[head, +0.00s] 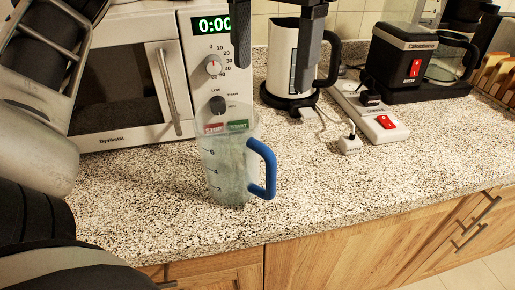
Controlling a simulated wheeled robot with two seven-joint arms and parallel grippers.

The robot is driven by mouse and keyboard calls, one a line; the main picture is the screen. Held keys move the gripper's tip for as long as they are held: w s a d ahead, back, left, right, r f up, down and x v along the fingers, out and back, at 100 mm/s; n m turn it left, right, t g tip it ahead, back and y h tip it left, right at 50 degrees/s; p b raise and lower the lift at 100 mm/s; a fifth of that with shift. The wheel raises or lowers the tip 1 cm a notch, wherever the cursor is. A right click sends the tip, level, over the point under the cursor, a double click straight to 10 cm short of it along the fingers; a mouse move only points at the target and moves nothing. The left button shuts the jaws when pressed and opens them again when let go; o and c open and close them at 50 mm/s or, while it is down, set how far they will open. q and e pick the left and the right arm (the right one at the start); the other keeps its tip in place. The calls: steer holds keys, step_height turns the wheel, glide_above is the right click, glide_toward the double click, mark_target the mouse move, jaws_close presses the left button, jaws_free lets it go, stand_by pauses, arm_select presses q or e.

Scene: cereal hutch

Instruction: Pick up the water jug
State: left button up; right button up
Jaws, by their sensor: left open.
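The water jug (224,168) stands upright on the speckled countertop, near its front edge. My left gripper (272,76) hangs in from the top of the head view with two dark fingers spread apart. The fingers are above the jug in the picture and hold nothing. They do not touch the jug. My right gripper is not in view.
A microwave (120,90) stands behind the jug at left. A white kettle (284,58) stands behind my fingers. A power strip (372,112) with plugs and a coffee maker (400,62) are farther right. The countertop (345,190) right of the jug is clear.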

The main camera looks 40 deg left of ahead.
mark_target(263, 145)
arm_select(q)
steer(key=f, duration=0.1)
steer(key=s+f+b, duration=0.1)
steer(key=f, duration=0.1)
steer(key=shift+s+d+f, duration=0.1)
steer(key=shift+s+f, duration=0.2)
steer(key=shift+s, duration=0.1)
step_height(263, 145, down, 5)
steer(key=shift+w+r+b, duration=0.1)
steer(key=shift+w+b, duration=0.05)
steer(key=shift+b, duration=0.85)
steer(key=shift+f, duration=3.1)
steer(key=c, duration=1.4)
jaws_close()
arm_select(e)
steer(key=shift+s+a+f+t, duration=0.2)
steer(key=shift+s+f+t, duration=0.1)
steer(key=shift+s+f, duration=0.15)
arm_select(q)
steer(key=shift+r, duration=0.25)
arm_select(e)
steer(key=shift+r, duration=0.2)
